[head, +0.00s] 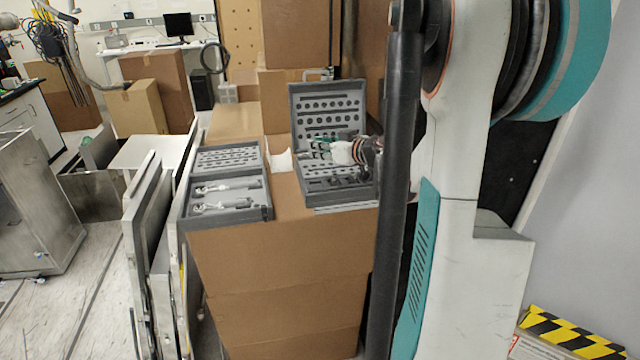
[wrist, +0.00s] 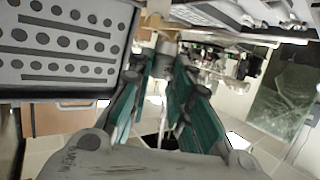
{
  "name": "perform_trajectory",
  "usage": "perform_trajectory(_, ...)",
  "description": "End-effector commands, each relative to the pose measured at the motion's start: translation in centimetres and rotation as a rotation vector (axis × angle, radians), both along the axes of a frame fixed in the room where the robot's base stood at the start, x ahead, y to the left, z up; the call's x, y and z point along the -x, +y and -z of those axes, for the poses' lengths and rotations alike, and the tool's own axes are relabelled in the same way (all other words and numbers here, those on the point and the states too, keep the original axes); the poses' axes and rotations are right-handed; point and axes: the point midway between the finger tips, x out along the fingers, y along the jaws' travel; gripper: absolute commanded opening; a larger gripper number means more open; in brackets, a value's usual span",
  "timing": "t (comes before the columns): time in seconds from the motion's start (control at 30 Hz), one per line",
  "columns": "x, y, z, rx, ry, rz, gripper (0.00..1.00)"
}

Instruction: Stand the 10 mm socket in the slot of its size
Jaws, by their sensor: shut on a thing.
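My gripper (head: 309,149), with teal fingers, reaches in from the right in the head view, in front of the open grey case on the right (head: 303,190). In the wrist view my gripper (wrist: 163,62) is shut on a small silvery cylinder, apparently the 10 mm socket (wrist: 164,47), held at the fingertips. No size mark is readable. The case's raised lid (head: 297,112) has rows of round holes and long slots; it also fills the upper left of the wrist view (wrist: 20,74). My gripper hides part of the lower tray, and I cannot tell which slot is the 10 mm one.
A second open grey case (head: 269,211) with ratchet-like tools stands to the left. Both cases rest on brown cardboard boxes (head: 285,258). Flat panels (head: 147,250) lean at the left of the boxes. A white scrap (head: 281,160) lies between the cases.

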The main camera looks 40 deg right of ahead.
Motion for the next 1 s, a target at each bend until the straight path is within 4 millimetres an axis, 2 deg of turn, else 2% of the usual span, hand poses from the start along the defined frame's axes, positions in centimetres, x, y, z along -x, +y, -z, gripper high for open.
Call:
perform_trajectory(0.03,0.0,0.0,1.6,0.000,0.000,0.000,0.00)
perform_trajectory(0.2,0.0,0.0,4.6,0.000,0.000,0.000,0.00)
perform_trajectory(0.47,0.0,0.0,6.2,0.000,0.000,0.000,0.00)
perform_trajectory(0.7,0.0,0.0,9.6,0.000,0.000,0.000,0.00)
perform_trajectory(1.0,0.0,0.0,9.9,0.000,0.000,0.000,0.00)
